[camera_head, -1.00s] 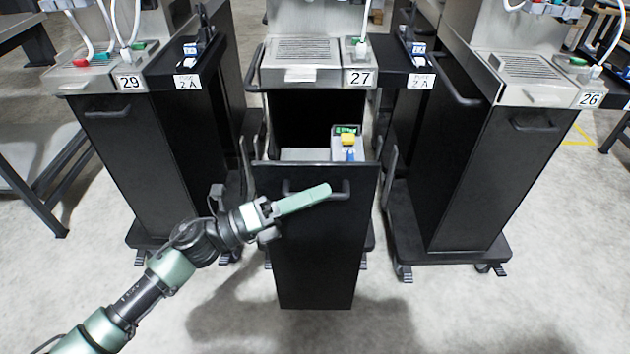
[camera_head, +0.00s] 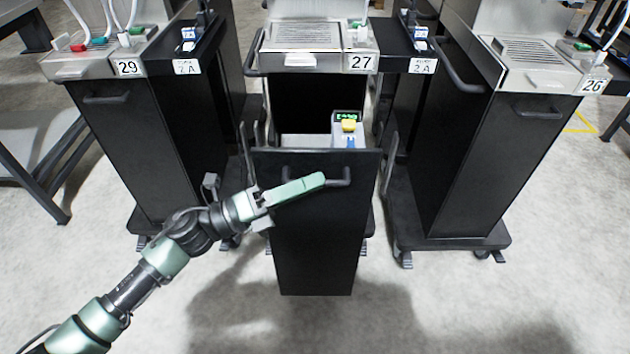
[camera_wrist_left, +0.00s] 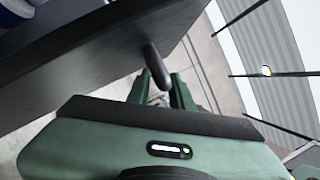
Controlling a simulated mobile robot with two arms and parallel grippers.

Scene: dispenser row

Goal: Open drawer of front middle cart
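The front middle cart (camera_head: 316,60), labelled 27, has its tall black drawer (camera_head: 315,235) pulled out towards me. The drawer front stands well ahead of the cart body, and its interior shows behind the top edge. My left gripper (camera_head: 318,181) is at the dark bar handle (camera_head: 345,178) near the top of the drawer front. In the left wrist view the handle (camera_wrist_left: 157,66) lies between the two green fingers, which are close around it. The finger hides part of the handle in the head view. My right gripper is not in view.
A device with a yellow top and green display (camera_head: 348,126) shows behind the drawer's top edge. Cart 29 (camera_head: 130,130) stands to the left and cart 26 (camera_head: 490,150) to the right. The floor (camera_head: 480,310) in front of the carts is clear.

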